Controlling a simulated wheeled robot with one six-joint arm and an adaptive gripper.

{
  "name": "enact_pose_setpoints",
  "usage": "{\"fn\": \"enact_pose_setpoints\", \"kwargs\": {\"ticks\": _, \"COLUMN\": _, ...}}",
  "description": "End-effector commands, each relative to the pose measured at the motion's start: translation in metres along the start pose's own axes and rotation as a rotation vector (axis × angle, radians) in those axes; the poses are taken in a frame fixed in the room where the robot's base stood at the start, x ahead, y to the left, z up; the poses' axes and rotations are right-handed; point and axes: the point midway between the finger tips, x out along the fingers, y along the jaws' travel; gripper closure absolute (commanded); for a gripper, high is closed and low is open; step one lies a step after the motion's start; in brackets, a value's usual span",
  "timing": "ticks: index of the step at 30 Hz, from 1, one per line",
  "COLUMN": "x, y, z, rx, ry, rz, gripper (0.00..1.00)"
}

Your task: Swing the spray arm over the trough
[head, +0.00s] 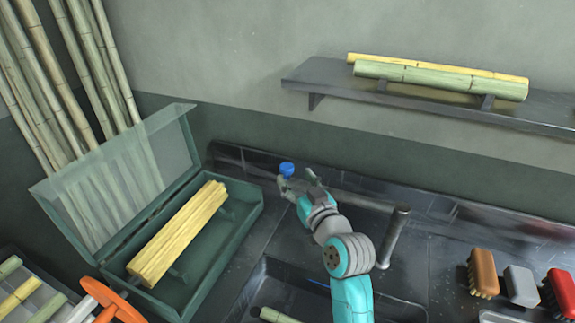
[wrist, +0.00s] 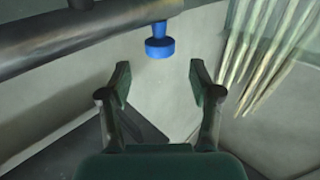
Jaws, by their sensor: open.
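The spray arm (head: 365,198) is a dark grey pipe reaching left from an upright post (head: 393,238), with a blue nozzle (head: 287,169) at its free end. In the wrist view the pipe (wrist: 60,45) crosses the top and the blue nozzle (wrist: 159,42) hangs just beyond and between my fingertips. My gripper (head: 298,181) is open and empty near the nozzle end; its spread fingers also show in the wrist view (wrist: 159,80). The trough (head: 262,283) is a dark basin in the counter, in front of the spray arm and partly hidden by my arm.
A green box (head: 240,228) with a raised clear lid holds yellow cane at left. A wall shelf (head: 330,84) carries cane. An orange handle (head: 112,300) stands at lower left. A green cane piece (head: 279,315) lies in the trough.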

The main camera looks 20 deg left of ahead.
Motion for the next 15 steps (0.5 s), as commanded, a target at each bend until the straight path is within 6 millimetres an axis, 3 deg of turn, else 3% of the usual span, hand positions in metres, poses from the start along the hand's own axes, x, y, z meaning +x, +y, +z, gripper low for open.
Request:
{"fn": "enact_pose_setpoints", "kwargs": {"ticks": 6, "x": 0.038, "y": 0.000, "z": -0.001, "rx": 0.000, "ry": 0.001, "rz": -0.001, "gripper": 0.37}}
{"fn": "enact_pose_setpoints", "kwargs": {"ticks": 15, "x": 0.062, "y": 0.000, "z": 0.000, "rx": 0.000, "ry": 0.001, "rz": 0.000, "gripper": 0.37}}
